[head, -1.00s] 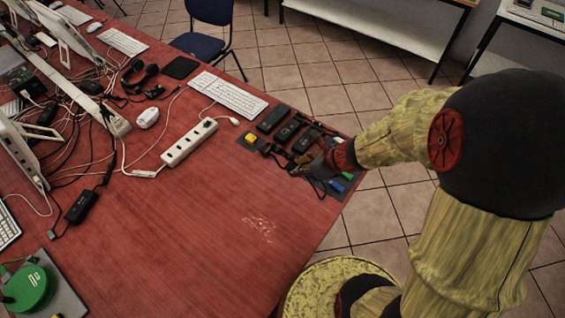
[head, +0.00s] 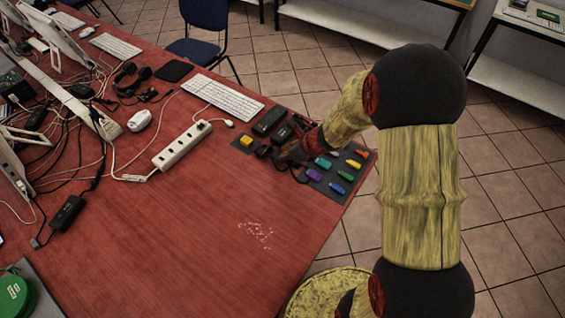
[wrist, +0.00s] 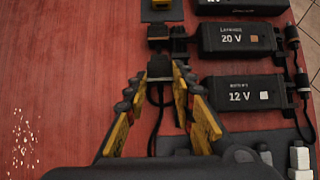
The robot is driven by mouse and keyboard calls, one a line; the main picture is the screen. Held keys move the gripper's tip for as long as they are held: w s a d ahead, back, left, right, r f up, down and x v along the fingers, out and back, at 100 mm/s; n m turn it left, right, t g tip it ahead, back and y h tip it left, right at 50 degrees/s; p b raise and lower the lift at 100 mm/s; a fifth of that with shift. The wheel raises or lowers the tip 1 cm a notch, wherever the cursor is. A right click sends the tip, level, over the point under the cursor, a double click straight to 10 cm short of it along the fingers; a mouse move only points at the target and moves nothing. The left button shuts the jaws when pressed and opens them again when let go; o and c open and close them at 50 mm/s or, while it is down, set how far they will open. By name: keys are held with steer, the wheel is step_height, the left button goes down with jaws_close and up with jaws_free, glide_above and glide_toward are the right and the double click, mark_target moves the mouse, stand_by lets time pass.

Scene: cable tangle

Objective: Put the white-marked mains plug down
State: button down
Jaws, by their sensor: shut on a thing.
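My gripper (wrist: 168,95) has its yellow fingers on both sides of a black mains plug (wrist: 158,66), and a dark cord runs back from it between the fingers. The 12 V adapter bears a whitish square. Another black plug (wrist: 158,36) lies beyond it, left of the 20 V adapter (wrist: 238,38). In the head view my gripper (head: 288,158) largely hides the held plug.
A dark mat carries several coloured pieces, such as a purple one (head: 313,174) and a green one (head: 347,176). A white power strip (head: 182,146) and keyboard (head: 223,97) lie left.

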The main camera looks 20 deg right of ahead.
steer(key=shift+s+f+b, duration=0.1)
steer(key=shift+f+b, duration=0.4)
steer(key=shift+f, duration=0.75)
steer(key=shift+f, duration=0.1)
steer(key=c, duration=1.5)
jaws_free()
